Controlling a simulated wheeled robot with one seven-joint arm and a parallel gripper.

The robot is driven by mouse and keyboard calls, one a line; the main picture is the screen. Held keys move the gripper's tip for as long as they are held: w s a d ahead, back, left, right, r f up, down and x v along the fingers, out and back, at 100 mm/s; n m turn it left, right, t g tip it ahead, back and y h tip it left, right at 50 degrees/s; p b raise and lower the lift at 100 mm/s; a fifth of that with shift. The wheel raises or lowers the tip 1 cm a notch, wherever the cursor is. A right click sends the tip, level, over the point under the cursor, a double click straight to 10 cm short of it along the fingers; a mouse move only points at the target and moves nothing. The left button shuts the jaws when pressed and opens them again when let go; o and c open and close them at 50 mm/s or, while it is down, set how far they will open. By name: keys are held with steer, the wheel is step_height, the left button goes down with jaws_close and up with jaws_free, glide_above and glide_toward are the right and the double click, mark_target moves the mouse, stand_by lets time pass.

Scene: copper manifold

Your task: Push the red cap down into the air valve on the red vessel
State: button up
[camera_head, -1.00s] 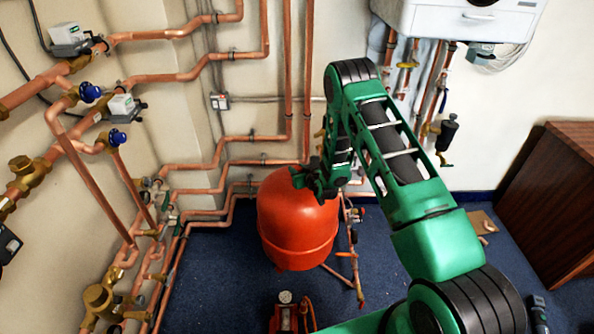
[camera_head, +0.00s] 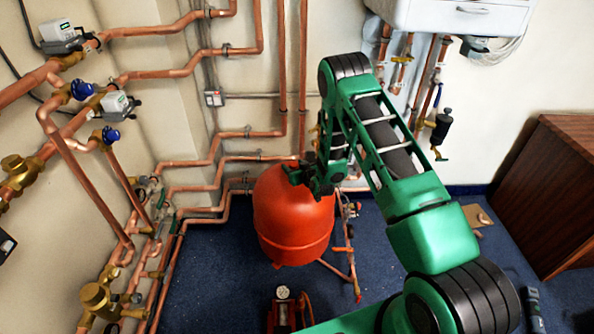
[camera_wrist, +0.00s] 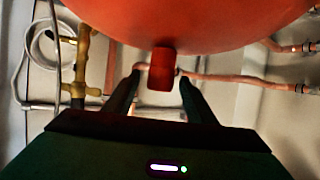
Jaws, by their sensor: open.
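The red vessel (camera_head: 292,225) stands on the blue floor in the head view. Its curved underside or top edge fills the upper part of the wrist view (camera_wrist: 200,22). My gripper (camera_head: 299,176) is at the top of the vessel in the head view. In the wrist view its two dark fingers are apart, my gripper (camera_wrist: 160,82) being open, with a small dark red block, seemingly the red cap (camera_wrist: 162,70), between the fingertips. I see a gap on each side of it. The air valve cannot be told apart; the head view hides this spot behind my gripper.
Copper pipes (camera_head: 205,165) run along the wall left of and behind the vessel. A red pump with a gauge (camera_head: 284,294) stands in front of it. A thin pipe with valves (camera_head: 350,250) is at its right. A brown cabinet (camera_head: 550,190) stands far right.

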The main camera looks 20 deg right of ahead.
steer(key=a+v, duration=0.1)
steer(key=v, duration=0.8)
steer(key=shift+s+d+r, duration=0.15)
steer(key=shift+s+d, duration=0.2)
steer(key=shift+d, duration=0.15)
steer(key=s+d+r+g, duration=0.35)
steer(key=s+r, duration=0.35)
steer(key=r, duration=0.3)
steer(key=s+d+r+g, duration=0.3)
steer(key=s+d+r, duration=0.2)
steer(key=s+r, duration=0.3)
steer(key=s+d+r+m+g, duration=0.1)
steer(key=s+r, duration=0.3)
steer(key=s, duration=0.7)
steer(key=s+d+r+m+g, duration=0.1)
steer(key=s+r+m+g, duration=0.2)
steer(key=s, duration=0.8)
steer(key=s+d+r+m+g+h, duration=0.1)
steer(key=s+r+m+g, duration=0.2)
steer(key=s+r, duration=0.3)
steer(key=s, duration=0.5)
steer(key=shift+s+d+m, duration=0.3)
steer(key=shift+s, duration=0.05)
